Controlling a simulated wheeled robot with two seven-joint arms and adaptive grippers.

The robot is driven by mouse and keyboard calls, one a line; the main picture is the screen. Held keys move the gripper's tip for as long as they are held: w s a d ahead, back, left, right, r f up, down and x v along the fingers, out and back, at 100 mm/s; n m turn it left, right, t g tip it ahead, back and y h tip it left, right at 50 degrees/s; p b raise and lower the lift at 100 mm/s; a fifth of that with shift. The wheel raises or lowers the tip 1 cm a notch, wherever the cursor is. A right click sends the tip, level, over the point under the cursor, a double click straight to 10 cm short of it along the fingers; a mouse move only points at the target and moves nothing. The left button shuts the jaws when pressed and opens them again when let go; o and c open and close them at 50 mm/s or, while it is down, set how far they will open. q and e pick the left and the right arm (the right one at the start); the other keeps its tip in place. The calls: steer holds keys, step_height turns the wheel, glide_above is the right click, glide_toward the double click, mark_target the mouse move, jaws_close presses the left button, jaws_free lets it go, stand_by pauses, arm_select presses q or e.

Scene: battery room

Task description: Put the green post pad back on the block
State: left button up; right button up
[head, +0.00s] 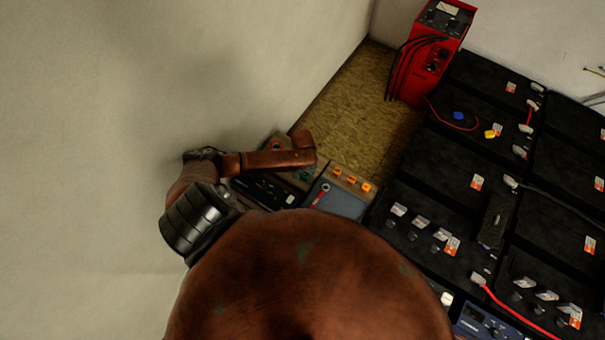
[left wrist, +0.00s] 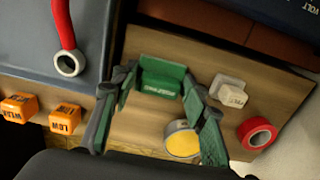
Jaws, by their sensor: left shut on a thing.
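In the left wrist view my left gripper (left wrist: 160,75) is shut on a small green pad (left wrist: 160,83) with faint lettering, held between its fingertips. The pad is over a light wooden surface (left wrist: 140,125); I cannot tell whether it touches it. In the head view a small green spot (head: 304,176) shows beside brown parts of my arm, which hide most of the gripper there. A wooden strip with orange lettered blocks (left wrist: 65,118) lies to the left in the wrist view; these blocks also show in the head view (head: 350,180). My right gripper is not in view.
On the wood are a yellow-centred roll (left wrist: 183,143), a red roll (left wrist: 257,133) and a white block (left wrist: 230,92). A blue-grey case (left wrist: 30,40) with a red cable is close by. Black batteries (head: 430,190) and a red unit (head: 430,60) stand right. A wall is left.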

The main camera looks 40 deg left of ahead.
mark_target(303, 174)
arm_select(q)
steer(key=shift+f, duration=0.15)
steer(key=o, duration=1)
step_height(303, 174, up, 12)
steer(key=shift+r+p, duration=0.2)
steer(key=shift+p, duration=0.4)
